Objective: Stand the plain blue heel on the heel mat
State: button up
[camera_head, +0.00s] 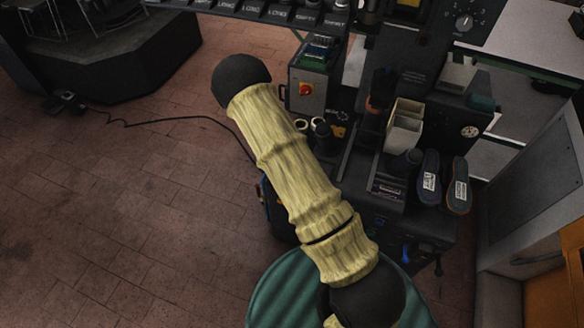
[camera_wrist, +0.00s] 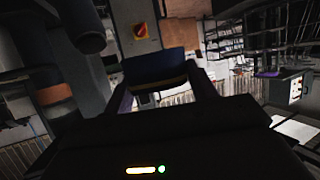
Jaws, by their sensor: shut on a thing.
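My gripper (camera_wrist: 160,80) shows in the wrist view, its two dark fingers on either side of a dark blue block with a brown lower band. This block looks like the blue heel (camera_wrist: 154,64), and the fingers are shut on it, clear of any surface that I can make out. Whether it is plain or marked is too dark to tell. In the head view my pale, ribbed arm crosses the middle, and my gripper and the heel cannot be made out there. I cannot pick out the heel mat in either view.
A black machine bench stands right of my arm, with two shoe soles (camera_head: 457,188), a pale upright holder (camera_head: 405,125) and small parts on it. A grey box with a red switch (camera_head: 306,89) stands behind. The brick floor (camera_head: 130,200) at left is mostly clear, with a cable across it.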

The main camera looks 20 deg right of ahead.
jog(key=w+f+m+g+h+b, duration=0.1)
jog(key=w+f+m+h+b, duration=0.1)
jog(key=f+b, duration=0.7)
jog(key=w+a+f+m+g+h+b, duration=0.1)
jog(key=w+f+m+h+b, duration=0.1)
jog(key=f+b, duration=0.7)
jog(key=shift+w+a+f+h+b, duration=0.25)
jog(key=shift+h+b, duration=0.25)
jog(key=shift+b, duration=0.45)
jog(key=shift+d+f, duration=0.1)
notch_tip(320, 180, down, 6)
jog(key=shift+f+b, duration=0.1)
jog(key=shift+b, duration=0.2)
jog(key=shift+f, duration=1.8)
